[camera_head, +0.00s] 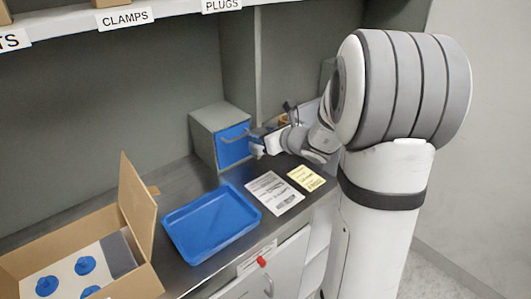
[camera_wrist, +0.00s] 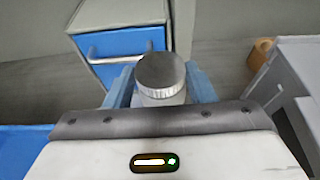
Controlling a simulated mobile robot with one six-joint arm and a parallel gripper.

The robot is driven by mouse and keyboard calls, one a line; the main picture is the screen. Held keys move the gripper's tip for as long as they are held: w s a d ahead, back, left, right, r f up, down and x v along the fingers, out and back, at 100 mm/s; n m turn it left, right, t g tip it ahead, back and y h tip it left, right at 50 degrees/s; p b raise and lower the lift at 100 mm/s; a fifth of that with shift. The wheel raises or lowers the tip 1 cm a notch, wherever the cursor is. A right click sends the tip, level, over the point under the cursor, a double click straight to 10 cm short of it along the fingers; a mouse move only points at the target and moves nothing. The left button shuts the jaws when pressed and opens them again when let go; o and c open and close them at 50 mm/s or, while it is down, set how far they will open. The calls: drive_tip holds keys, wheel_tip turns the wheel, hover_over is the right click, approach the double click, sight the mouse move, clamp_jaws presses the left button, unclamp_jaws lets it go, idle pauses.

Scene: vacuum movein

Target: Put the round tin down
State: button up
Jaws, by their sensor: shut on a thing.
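The round tin (camera_wrist: 161,72) has a grey lid and a pale ribbed rim. It stands upright between the two blue fingers of my gripper (camera_wrist: 162,84) in the wrist view, and the gripper is shut on it. In the head view my gripper (camera_head: 260,146) is above the back of the counter, in front of the small grey cabinet with a blue drawer. I cannot make out the tin clearly in the head view. The underside of the tin is hidden, so I cannot tell whether it touches anything.
The grey cabinet (camera_head: 203,127) with its blue drawer (camera_wrist: 125,46) stands close by. A blue tray (camera_head: 208,222) lies empty on the counter. Two printed sheets (camera_head: 275,193) lie right of it. An open carton (camera_head: 140,207) with blue parts is at left. A labelled shelf (camera_head: 165,8) runs above.

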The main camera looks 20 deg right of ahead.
wheel_tip(320, 180, down, 3)
drive_tip(key=shift+r, duration=0.2)
wheel_tip(320, 180, down, 4)
drive_tip(key=shift+b, duration=0.45)
drive_tip(key=shift+w+f, duration=0.15)
drive_tip(key=shift+f, duration=0.05)
drive_tip(key=shift+f, duration=0.2)
drive_tip(key=o, duration=1.1)
drive_tip(key=shift+c, duration=0.2)
drive_tip(key=shift+r, duration=0.2)
